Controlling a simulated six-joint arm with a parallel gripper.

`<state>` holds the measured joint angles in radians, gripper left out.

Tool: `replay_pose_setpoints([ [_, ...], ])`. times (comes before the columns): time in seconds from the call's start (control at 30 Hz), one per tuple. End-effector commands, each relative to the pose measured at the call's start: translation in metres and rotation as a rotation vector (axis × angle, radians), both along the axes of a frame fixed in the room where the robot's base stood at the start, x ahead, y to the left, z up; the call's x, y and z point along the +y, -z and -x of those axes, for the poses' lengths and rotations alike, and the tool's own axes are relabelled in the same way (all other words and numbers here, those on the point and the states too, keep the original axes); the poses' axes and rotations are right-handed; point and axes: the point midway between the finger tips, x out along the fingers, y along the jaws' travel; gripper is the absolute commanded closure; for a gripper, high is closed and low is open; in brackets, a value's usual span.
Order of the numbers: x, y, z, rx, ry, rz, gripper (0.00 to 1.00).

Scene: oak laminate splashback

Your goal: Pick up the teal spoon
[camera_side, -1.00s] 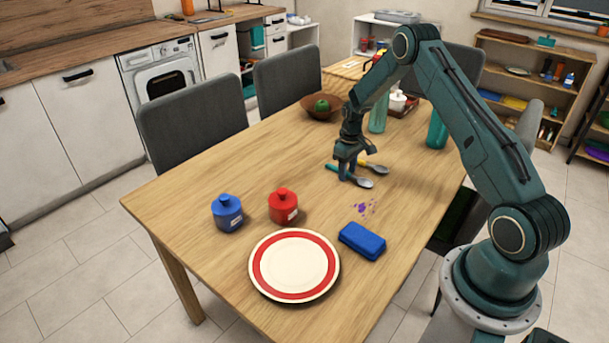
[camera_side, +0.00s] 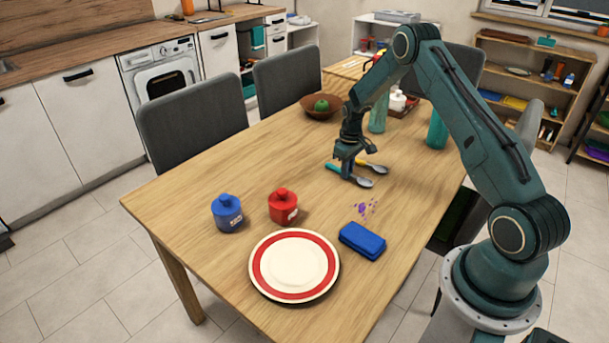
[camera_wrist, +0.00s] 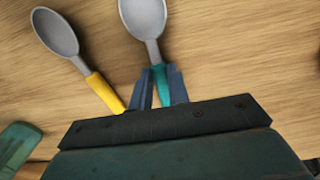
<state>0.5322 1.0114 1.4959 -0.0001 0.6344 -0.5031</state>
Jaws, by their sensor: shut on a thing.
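The teal spoon has a grey bowl (camera_side: 363,183) and a teal handle, and lies low at the table's surface in the side view. In the wrist view its teal handle (camera_wrist: 166,82) is between my gripper's fingers. My gripper (camera_side: 347,176) is shut on that handle; the fingertips (camera_wrist: 159,75) also show in the wrist view. Whether the spoon is clear of the table I cannot tell. A spoon with a yellow handle (camera_wrist: 104,92) lies to the left in the wrist view, apart from my fingers; its grey bowl (camera_side: 380,169) shows in the side view.
A purple spill (camera_side: 365,208) is close by. Behind are a brown bowl (camera_side: 309,113) with a green fruit and teal bottles (camera_side: 437,133).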

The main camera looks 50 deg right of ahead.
Motion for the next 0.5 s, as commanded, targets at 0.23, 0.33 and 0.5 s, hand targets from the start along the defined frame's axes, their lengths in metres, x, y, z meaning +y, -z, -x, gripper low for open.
replay_pose_setpoints([
  [0.23,0.0,-0.017,-0.001,-0.003,0.0,0.002,1.0],
  [0.33,0.0,-0.03,-0.001,-0.003,0.0,0.002,1.0],
  [0.5,-0.001,-0.061,-0.001,-0.004,0.0,0.002,1.0],
])
